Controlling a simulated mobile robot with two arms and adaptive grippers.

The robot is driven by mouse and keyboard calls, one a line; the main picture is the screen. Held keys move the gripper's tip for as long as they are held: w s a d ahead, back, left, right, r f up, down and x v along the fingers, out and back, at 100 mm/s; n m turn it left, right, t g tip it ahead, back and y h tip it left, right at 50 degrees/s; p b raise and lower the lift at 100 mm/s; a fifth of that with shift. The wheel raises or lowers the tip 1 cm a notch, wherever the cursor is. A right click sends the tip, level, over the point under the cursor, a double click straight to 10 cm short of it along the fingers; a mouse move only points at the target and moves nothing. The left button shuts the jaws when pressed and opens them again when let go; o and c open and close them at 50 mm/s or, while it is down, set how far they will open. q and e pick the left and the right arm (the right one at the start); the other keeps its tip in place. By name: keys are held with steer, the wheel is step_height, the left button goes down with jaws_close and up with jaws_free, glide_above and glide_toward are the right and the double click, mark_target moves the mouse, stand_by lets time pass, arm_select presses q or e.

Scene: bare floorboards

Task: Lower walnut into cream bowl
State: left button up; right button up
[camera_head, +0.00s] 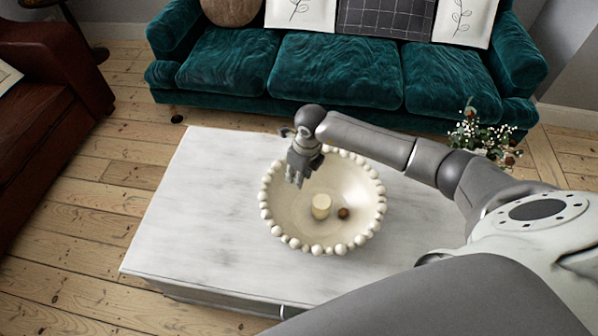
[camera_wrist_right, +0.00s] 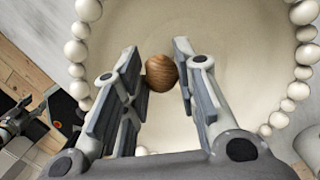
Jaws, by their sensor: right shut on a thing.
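The cream bowl (camera_head: 291,213) has a rim of round beads and stands on the pale table. Its beaded rim and smooth inside also show in the wrist view (camera_wrist_right: 250,85). My right gripper (camera_head: 297,182) is over the far left part of the bowl, fingers pointing down. In the wrist view, the gripper (camera_wrist_right: 162,72) is shut on the walnut (camera_wrist_right: 161,73), a round brown thing between its fingertips. The held walnut cannot be made out in the head view, behind the fingers.
A short cream cylinder (camera_head: 321,206) and a small dark brown round thing (camera_head: 343,213) lie inside the bowl. The white table (camera_head: 190,220) is bare to the left. A green sofa (camera_head: 335,70) and flowers (camera_head: 482,135) are beyond.

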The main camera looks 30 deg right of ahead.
stand_by(0.6)
steer(key=shift+f+b, duration=4.4)
steer(key=shift+f, duration=0.9)
arm_select(q)
step_height(320, 180, down, 8)
steer(key=w, duration=0.1)
steer(key=shift+w+d, duration=0.15)
steer(key=shift+d, duration=0.1)
arm_select(e)
steer(key=shift+f, duration=0.2)
steer(key=shift+f, duration=0.1)
steer(key=shift+f+b, duration=0.4)
steer(key=shift+b, duration=0.15)
arm_select(q)
steer(key=shift+w+d+r, duration=0.1)
steer(key=shift+w+r, duration=0.15)
steer(key=shift+w, duration=0.9)
steer(key=shift+w+d+r, duration=0.1)
steer(key=shift+w+r, duration=0.1)
steer(key=shift+w, duration=0.95)
arm_select(e)
steer(key=shift+f, duration=0.1)
arm_select(q)
steer(key=shift+w+d+r, duration=0.1)
arm_select(e)
steer(key=shift+f, duration=0.2)
